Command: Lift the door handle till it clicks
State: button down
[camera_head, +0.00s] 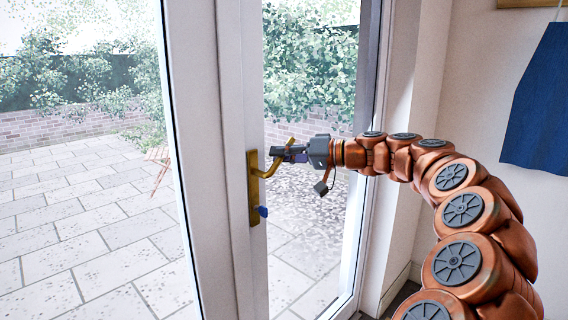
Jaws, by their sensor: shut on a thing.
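The door handle (268,170) is a brass lever on a tall brass plate (253,188), fixed to the white door frame (230,120). The lever leaves the plate and slants upward to the right. My gripper (287,154) comes in from the right and is shut on the lever near its outer end. The fingers hide part of the lever's tip. A small blue piece (263,211) sits low on the plate, below the lever.
Glass panes show a paved patio (90,220), a brick wall and bushes outside. A white wall (480,90) stands at the right, with a blue cloth (540,105) hanging on it. My arm fills the lower right.

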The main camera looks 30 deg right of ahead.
jog(key=shift+a, duration=0.1)
dwell(0.3)
jog(key=c, duration=1.1)
grip_release()
jog(key=v, duration=1.2)
